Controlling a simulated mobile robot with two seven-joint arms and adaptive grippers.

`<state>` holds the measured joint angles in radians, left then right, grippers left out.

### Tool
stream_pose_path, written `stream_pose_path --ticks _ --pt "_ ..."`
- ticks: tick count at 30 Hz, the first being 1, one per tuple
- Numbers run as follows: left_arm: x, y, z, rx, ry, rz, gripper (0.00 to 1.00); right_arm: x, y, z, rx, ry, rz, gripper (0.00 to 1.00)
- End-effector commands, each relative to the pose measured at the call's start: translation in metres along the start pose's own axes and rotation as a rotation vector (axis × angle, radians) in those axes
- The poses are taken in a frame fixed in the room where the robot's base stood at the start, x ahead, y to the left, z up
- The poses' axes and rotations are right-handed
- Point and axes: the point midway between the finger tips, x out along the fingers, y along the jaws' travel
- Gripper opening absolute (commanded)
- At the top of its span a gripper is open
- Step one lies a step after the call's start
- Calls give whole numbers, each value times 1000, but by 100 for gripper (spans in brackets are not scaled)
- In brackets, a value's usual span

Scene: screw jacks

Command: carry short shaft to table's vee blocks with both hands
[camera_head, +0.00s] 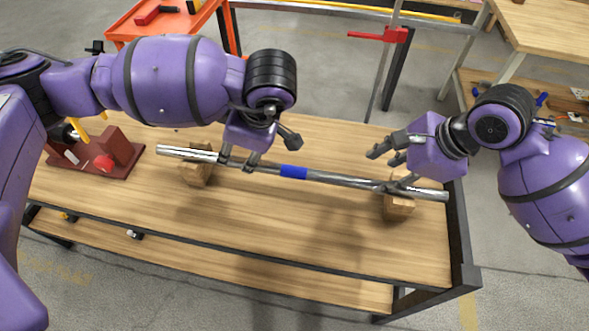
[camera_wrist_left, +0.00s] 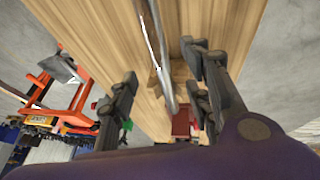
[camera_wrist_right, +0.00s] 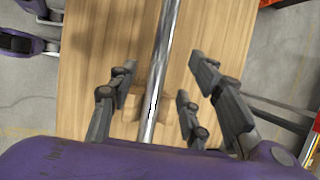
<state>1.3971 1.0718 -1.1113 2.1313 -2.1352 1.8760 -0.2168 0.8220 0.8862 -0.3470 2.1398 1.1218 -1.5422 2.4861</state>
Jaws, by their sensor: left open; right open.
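The short shaft (camera_head: 330,178), a steel bar with a blue band (camera_head: 294,172), lies across two wooden vee blocks on the table (camera_head: 270,230). The left vee block (camera_head: 196,173) is under its left part and the right vee block (camera_head: 399,207) under its right part. My left gripper (camera_head: 240,162) is open at the shaft, between the left block and the blue band. In the left wrist view the shaft (camera_wrist_left: 163,60) runs between its fingers. My right gripper (camera_head: 388,168) is open near the right block. In the right wrist view the shaft (camera_wrist_right: 160,75) passes between its fingers.
A dark red fixture (camera_head: 112,155) with a red knob stands at the table's left end. An orange cart (camera_head: 165,25) is behind on the left. A red clamp (camera_head: 385,36) on a post is behind the table. Another bench (camera_head: 550,40) is at the back right. The table's front is clear.

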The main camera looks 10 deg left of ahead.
Motion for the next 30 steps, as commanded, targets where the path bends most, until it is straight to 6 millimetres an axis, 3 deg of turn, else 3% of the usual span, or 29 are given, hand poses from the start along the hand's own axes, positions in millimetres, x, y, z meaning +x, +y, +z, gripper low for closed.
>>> stream_pose_path --ticks 9,15,26,30 --pt "48 -2 -1 0 2 -5 45 48 1 0 1 -1 3 45" --pt "68 -1 0 -1 1 -3 45 67 0 0 0 -1 0 45" --pt "72 -1 0 0 1 -2 45 72 0 0 -1 0 0 45" --pt "72 -1 0 0 0 -2 28 72 0 0 0 0 0 28"
